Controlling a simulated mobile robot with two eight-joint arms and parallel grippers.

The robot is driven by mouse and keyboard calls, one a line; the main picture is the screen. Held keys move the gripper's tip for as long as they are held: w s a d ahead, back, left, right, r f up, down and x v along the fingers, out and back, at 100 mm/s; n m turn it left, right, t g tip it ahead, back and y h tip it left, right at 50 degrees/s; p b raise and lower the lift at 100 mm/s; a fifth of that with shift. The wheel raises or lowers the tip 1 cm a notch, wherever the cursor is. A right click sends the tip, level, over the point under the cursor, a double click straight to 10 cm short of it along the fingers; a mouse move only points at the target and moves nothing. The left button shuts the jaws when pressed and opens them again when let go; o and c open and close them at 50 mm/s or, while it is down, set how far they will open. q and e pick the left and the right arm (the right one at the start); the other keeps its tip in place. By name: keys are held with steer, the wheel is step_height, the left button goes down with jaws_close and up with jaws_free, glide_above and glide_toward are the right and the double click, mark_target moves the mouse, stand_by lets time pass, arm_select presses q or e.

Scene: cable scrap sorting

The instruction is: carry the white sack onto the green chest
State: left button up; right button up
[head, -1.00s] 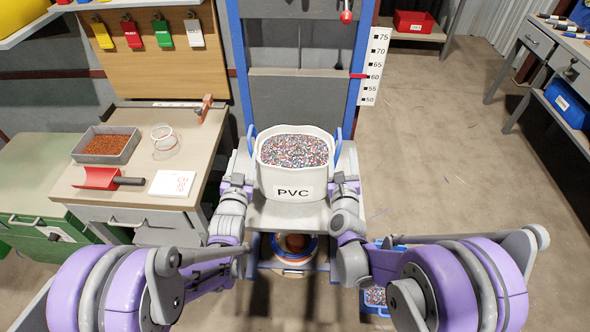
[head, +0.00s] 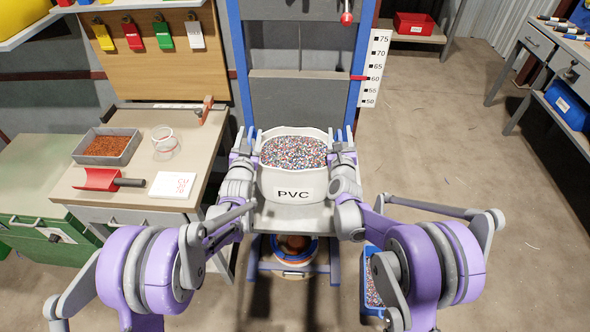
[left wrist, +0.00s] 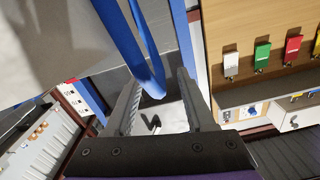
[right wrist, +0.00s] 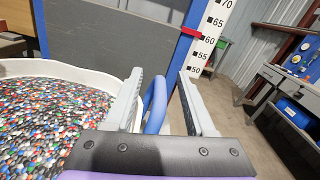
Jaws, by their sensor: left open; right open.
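The white sack (head: 293,190), marked PVC and full of mixed coloured granules, stands upright on a grey lift platform (head: 265,215). My left gripper (head: 247,137) is open at the sack's left side. In the left wrist view a blue strap handle (left wrist: 150,70) runs between its fingers. My right gripper (head: 343,138) is open at the right side. In the right wrist view the other blue handle (right wrist: 156,103) stands between its open fingers. The handles are mostly hidden in the head view. The green chest (head: 35,165) is at the far left, its top clear.
A workbench (head: 130,180) between lift and chest carries a tray of brown granules (head: 106,147), a red scoop (head: 97,180), a clear jar (head: 163,143) and white paper (head: 172,185). A blue crate (head: 372,290) is on the floor at right. Open floor lies to the right.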

arm_select(q)
jaws_close()
arm_select(e)
jaws_close()
arm_select(q)
steer(key=shift+a, duration=0.1)
arm_select(e)
steer(key=shift+d, duration=0.1)
stand_by(1.0)
